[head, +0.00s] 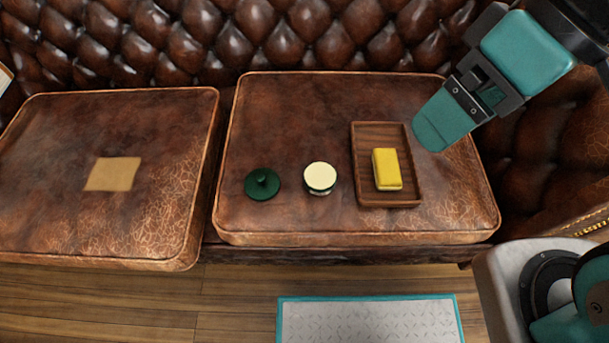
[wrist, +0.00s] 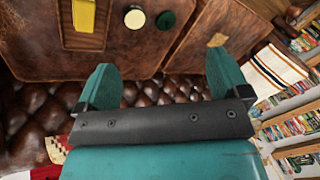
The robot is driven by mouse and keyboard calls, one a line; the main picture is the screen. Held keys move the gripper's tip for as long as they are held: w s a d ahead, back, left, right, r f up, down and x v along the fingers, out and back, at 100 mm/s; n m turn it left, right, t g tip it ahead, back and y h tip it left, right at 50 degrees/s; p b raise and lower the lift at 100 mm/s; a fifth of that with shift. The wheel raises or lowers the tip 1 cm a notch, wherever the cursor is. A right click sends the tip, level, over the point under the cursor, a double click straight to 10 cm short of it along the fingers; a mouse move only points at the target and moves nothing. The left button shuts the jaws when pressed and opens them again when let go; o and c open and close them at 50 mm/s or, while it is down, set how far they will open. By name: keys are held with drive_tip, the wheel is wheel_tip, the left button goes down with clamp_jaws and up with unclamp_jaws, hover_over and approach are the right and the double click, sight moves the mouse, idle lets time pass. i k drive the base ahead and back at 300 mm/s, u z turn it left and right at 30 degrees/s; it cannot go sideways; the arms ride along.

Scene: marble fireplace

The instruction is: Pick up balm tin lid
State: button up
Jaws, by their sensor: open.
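The balm tin lid (head: 262,183) is a dark green disc with a small knob on top. It lies on the right sofa cushion, left of the balm tin (head: 320,177), a small round tin with a cream top. The two are apart. In the wrist view the lid (wrist: 166,20) shows near the top, right of the tin (wrist: 134,18). My gripper (head: 433,126) is above the right part of the cushion, well to the right of the lid. In the wrist view my gripper (wrist: 162,85) has its two teal fingers wide apart with nothing between them.
A wooden tray (head: 412,188) with a yellow block (head: 387,169) sits right of the tin. A tan square (head: 113,174) lies on the left cushion (head: 60,130). The tufted backrest (head: 240,35) rises behind. A teal-edged mat (head: 368,321) lies on the floor. Cushion left of the lid is clear.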

sight(261, 184)
drive_tip(key=k, duration=0.5)
drive_tip(key=u, duration=3.05)
drive_tip(key=i, duration=1.5)
drive_tip(key=z, duration=2.7)
drive_tip(key=i, duration=0.5)
drive_tip(key=u, duration=0.1)
